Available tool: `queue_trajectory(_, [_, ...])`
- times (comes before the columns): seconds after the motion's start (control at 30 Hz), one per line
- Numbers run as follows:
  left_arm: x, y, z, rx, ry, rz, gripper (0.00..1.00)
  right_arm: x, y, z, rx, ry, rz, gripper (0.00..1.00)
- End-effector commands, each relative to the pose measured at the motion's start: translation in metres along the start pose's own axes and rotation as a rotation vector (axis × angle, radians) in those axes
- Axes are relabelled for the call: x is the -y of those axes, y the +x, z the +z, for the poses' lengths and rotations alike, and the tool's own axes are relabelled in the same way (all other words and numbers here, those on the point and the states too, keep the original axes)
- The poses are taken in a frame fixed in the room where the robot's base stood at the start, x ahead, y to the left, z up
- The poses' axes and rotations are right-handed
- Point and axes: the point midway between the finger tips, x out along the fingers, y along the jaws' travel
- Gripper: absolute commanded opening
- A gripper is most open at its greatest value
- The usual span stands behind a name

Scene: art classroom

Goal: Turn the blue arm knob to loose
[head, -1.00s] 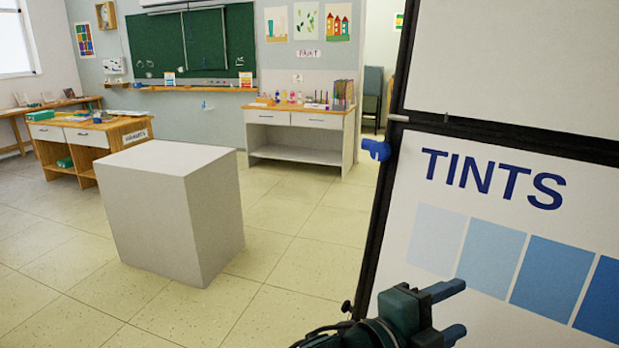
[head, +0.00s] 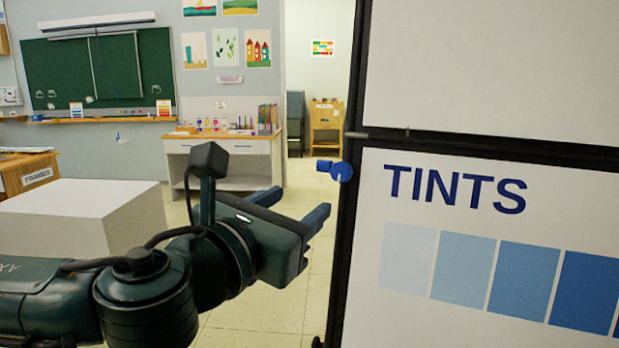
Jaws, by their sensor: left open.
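The blue arm knob (head: 341,172) sits on the left edge of the dark frame of a white board, just below a thin grey rod. A short blue lever points left from it. My left gripper (head: 297,205) comes in from the left, its two fingers apart and empty, pointing right and away. In the picture its fingertips lie a little left of and below the knob, with a gap between. I cannot tell the depth between them. My right gripper does not show.
The white board (head: 455,190) with "TINTS" and blue swatches fills the right side. A white block (head: 110,215) stands at left behind my arm. A shelf table (head: 225,150) with art supplies stands at the back. Open floor lies between.

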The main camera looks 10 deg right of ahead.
Motion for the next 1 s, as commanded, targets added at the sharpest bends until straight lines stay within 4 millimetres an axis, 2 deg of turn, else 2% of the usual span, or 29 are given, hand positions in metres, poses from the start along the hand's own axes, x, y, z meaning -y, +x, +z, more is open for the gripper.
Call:
queue_trajectory(0.17, [0.000, 0.015, 0.002, 0.000, 0.010, 0.003, 0.52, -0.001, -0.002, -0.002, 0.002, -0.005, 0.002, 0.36])
queue_trajectory(0.5, [0.000, 0.084, 0.003, 0.000, 0.008, 0.002, 0.52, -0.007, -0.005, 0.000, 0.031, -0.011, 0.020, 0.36])
queue_trajectory(0.7, [0.000, 0.115, 0.002, 0.001, 0.007, 0.002, 0.52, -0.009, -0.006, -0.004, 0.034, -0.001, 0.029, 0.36])
queue_trajectory(1.0, [-0.001, 0.131, 0.001, 0.001, 0.007, 0.003, 0.52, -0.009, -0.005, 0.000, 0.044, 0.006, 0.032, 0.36])
